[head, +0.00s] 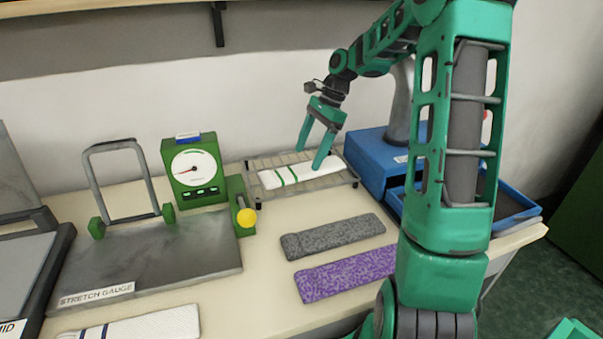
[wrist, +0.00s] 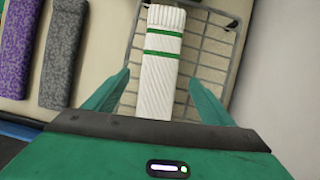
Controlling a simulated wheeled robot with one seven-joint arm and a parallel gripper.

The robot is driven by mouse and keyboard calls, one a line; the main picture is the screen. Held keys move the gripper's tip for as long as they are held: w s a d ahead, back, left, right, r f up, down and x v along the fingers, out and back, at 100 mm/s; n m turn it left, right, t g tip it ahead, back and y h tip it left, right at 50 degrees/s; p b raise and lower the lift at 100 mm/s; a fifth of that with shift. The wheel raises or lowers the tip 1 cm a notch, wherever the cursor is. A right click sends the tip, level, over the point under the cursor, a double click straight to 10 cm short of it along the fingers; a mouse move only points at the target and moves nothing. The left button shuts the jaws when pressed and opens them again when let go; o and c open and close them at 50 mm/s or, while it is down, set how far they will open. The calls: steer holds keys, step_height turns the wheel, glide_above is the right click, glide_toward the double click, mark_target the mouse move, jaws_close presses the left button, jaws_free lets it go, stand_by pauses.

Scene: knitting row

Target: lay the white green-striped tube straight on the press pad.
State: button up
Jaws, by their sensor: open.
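The white green-striped tube (head: 268,178) lies on a wire rack (head: 262,197) at the back of the table, with both green stripes near its left end. My gripper (head: 309,158) is open over the rack at the tube. In the wrist view the tube (wrist: 160,75) runs straight between the two spread fingers (wrist: 158,78), with a gap on each side. The tube's near end is hidden behind the gripper body. A flat grey pad in a dark frame (head: 22,268) at the left edge, partly out of view, looks like the press pad.
A stretch gauge (head: 150,255) with a green dial (head: 195,170) stands left of the rack. Grey (head: 332,236) and purple (head: 345,273) tubes lie in front. A white blue-striped tube (head: 150,326) lies at the front left. A blue box (head: 372,160) stands right of the rack.

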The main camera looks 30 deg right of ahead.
mark_target(303, 168)
steer(key=x, duration=0.4)
steer(key=shift+d+f, duration=0.2)
steer(key=c, duration=1.1)
steer(key=shift+r, duration=0.1)
steer(key=shift+c, duration=0.2)
